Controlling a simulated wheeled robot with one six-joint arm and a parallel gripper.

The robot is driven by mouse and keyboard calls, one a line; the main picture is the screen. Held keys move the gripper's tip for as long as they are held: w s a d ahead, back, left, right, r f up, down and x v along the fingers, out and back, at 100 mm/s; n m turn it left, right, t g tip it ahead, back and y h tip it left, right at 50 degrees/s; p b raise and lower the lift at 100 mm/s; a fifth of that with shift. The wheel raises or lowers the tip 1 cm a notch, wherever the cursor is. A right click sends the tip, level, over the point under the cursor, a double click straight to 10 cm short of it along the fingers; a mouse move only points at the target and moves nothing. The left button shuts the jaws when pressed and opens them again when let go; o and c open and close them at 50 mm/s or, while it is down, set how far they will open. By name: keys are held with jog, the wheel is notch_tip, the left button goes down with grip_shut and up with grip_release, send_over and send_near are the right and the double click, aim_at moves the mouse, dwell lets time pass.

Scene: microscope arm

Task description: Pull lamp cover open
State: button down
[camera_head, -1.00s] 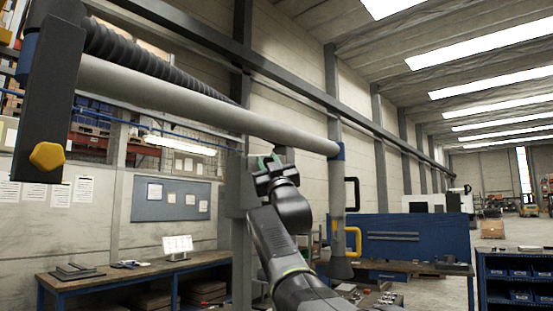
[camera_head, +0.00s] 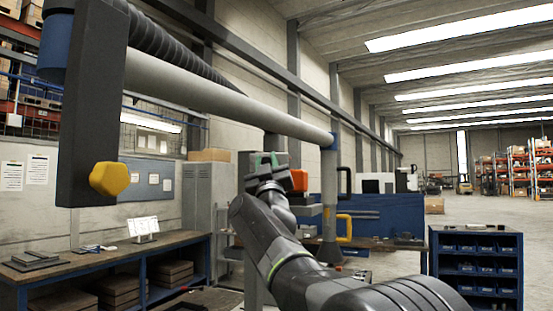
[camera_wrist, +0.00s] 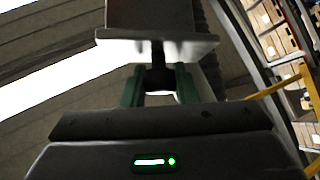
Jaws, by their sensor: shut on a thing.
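My gripper (camera_head: 265,160) shows in the head view, raised at the end of my arm, below the long pale boom (camera_head: 235,105). In the wrist view its two green fingers (camera_wrist: 160,88) are shut on a short dark stem (camera_wrist: 157,75). In the head view my gripper and arm hide most of what is held. An orange block (camera_head: 299,180) shows just right of my gripper.
A dark upright arm (camera_head: 90,100) with a yellow knob (camera_head: 110,178) hangs at the near left. A workbench (camera_head: 100,265) stands at the lower left. A blue drawer unit (camera_head: 475,262) stands at the right. Open floor (camera_head: 400,260) lies left of it.

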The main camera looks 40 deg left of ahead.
jog(key=shift+s+r, duration=0.15)
jog(key=shift+s, duration=0.05)
jog(key=shift+t+h, duration=0.3)
jog(key=shift+t, duration=0.1)
jog(key=c, duration=1.1)
grip_release()
jog(key=shift+w+a, duration=0.1)
jog(key=shift+c, duration=0.2)
jog(key=shift+s+d+f+b, duration=0.2)
jog(key=shift+f+b, duration=0.1)
jog(key=shift+f, duration=0.25)
jog(key=b+v, duration=0.5)
jog(key=v, duration=0.7)
jog(key=shift+s+d+f+b, duration=0.15)
jog(key=shift+s+d+b, duration=0.1)
jog(key=shift+d+b, duration=0.1)
